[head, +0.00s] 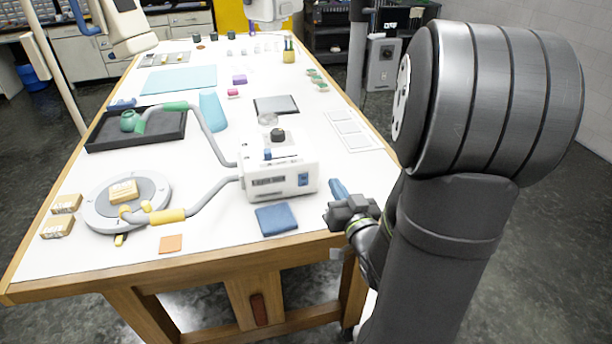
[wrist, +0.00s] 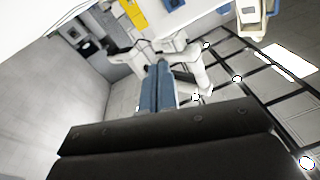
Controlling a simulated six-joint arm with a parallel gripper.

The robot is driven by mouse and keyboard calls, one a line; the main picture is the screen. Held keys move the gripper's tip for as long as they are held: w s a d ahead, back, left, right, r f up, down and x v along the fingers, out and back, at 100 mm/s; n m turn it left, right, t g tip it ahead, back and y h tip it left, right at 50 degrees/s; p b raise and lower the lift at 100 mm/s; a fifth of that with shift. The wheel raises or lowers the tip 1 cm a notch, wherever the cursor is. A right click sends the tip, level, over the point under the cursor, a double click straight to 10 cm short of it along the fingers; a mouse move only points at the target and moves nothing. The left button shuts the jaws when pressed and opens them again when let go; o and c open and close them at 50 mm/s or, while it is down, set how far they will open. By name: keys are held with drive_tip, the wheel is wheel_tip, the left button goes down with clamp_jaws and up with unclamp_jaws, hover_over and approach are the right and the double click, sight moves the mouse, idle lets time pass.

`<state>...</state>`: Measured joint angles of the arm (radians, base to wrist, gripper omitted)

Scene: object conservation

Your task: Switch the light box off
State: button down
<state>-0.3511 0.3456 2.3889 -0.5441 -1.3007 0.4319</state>
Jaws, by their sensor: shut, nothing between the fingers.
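The light box (head: 278,178) is a white box near the front right of the table in the head view. Two bent grey light arms come out of its left side, one with green parts (head: 176,106) and one with yellow parts (head: 172,216). A blue switch-like patch (head: 303,180) shows on its front face; its position is too small to tell. My gripper (head: 336,186) is shut and empty, just right of the box and apart from it, near the table's right edge. In the wrist view its blue fingers (wrist: 158,90) are together; the box is not recognisable there.
A blue folded cloth (head: 277,219) lies in front of the box. A round grey stand (head: 98,215) with a tan block is at the left. A black tray (head: 100,140) lies farther back. A white sheet with panels (head: 348,132) lies behind my gripper.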

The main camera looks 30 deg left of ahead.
sight(303, 181)
drive_tip(key=shift+s+a+f+m+t+h, duration=0.35)
drive_tip(key=shift+s+f+m+t+h, duration=0.6)
drive_tip(key=shift+m+h, duration=1.9)
drive_tip(key=shift+s+a+f+m+t+h, duration=0.45)
drive_tip(key=shift+s+m+h, duration=1.25)
drive_tip(key=shift+m, duration=2.05)
drive_tip(key=shift+s+a+f+m+t+h, duration=0.2)
drive_tip(key=shift+s+f+m+t+h, duration=0.6)
drive_tip(key=shift+m+h, duration=2.2)
drive_tip(key=shift+a+f+y, duration=0.1)
drive_tip(key=shift+y, duration=0.45)
drive_tip(key=shift+w+a+r, duration=0.2)
drive_tip(key=shift+w+a, duration=0.8)
drive_tip(key=shift+w, duration=0.05)
drive_tip(key=shift+w+a+r, duration=0.15)
drive_tip(key=shift+w+a, duration=0.85)
drive_tip(key=shift+w+a+r, duration=0.2)
drive_tip(key=shift+w+a, duration=0.8)
drive_tip(key=shift+w, duration=0.05)
drive_tip(key=shift+w+a, duration=0.1)
drive_tip(key=shift+a, duration=0.05)
drive_tip(key=shift+w+a, duration=0.15)
drive_tip(key=shift+w, duration=0.05)
drive_tip(key=shift+w+a+r, duration=0.1)
drive_tip(key=shift+w+a, duration=0.1)
drive_tip(key=shift+s+d, duration=0.1)
drive_tip(key=shift+s, duration=0.05)
